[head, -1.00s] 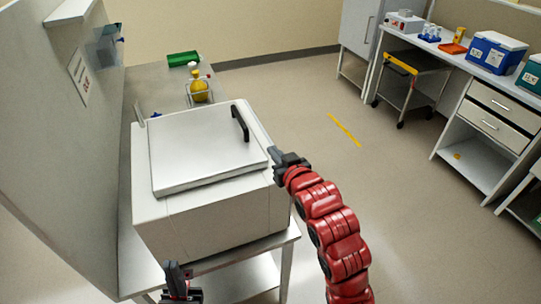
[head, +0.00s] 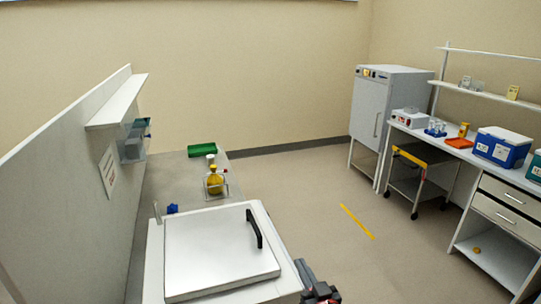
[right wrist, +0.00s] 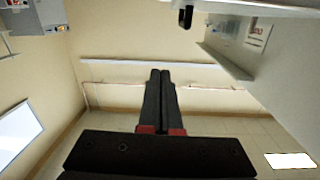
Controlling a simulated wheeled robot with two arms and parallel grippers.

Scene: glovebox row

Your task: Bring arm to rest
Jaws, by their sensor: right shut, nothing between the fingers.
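My right gripper (head: 301,266) shows at the bottom edge of the head view, just right of the white box with the lid (head: 222,252). Only its grey finger end and dark body with a bit of red arm are in frame. In the right wrist view its two black fingers (right wrist: 160,76) lie side by side, shut with nothing between them. I cannot tell whether the gripper touches the box. My left gripper is out of view.
The box's lid lies flat, with a black handle (head: 254,228). A wall panel (head: 70,190) rises at left. Open floor (head: 310,200) lies right, before a cart (head: 408,180).

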